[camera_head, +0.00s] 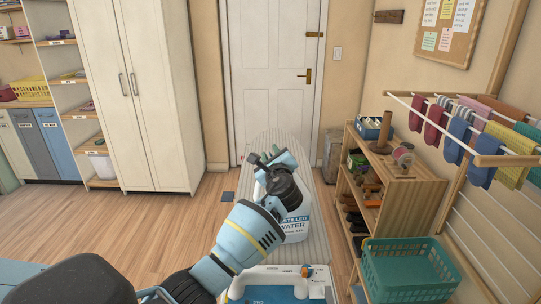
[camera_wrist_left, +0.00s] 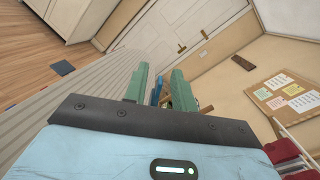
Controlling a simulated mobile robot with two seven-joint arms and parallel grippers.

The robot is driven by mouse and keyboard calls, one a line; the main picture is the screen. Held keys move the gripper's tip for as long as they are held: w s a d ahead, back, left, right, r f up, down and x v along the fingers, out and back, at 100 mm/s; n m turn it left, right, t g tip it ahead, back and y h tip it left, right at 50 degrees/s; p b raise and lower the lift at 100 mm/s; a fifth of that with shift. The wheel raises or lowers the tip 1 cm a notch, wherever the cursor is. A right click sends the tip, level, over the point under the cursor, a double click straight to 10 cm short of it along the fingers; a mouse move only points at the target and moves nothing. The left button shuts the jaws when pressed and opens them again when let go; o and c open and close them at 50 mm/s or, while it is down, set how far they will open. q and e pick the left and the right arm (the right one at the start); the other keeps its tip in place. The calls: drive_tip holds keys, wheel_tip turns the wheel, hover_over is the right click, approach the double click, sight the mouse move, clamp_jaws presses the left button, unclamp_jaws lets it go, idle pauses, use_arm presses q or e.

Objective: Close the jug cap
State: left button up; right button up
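In the left wrist view, the two green fingers of the left gripper (camera_wrist_left: 162,88) stand apart. A small blue piece (camera_wrist_left: 156,91) shows in the gap between them; I cannot tell whether it is the cap. My right gripper is not in view.
A wooden shelf (camera_head: 410,172), a green basket (camera_head: 405,262) and a drying rack (camera_head: 492,160) stand right. The striped board (camera_head: 318,195) is clear beyond the jug. Floor is open left.

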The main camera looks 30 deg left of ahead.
use_arm(q)
clamp_jaws()
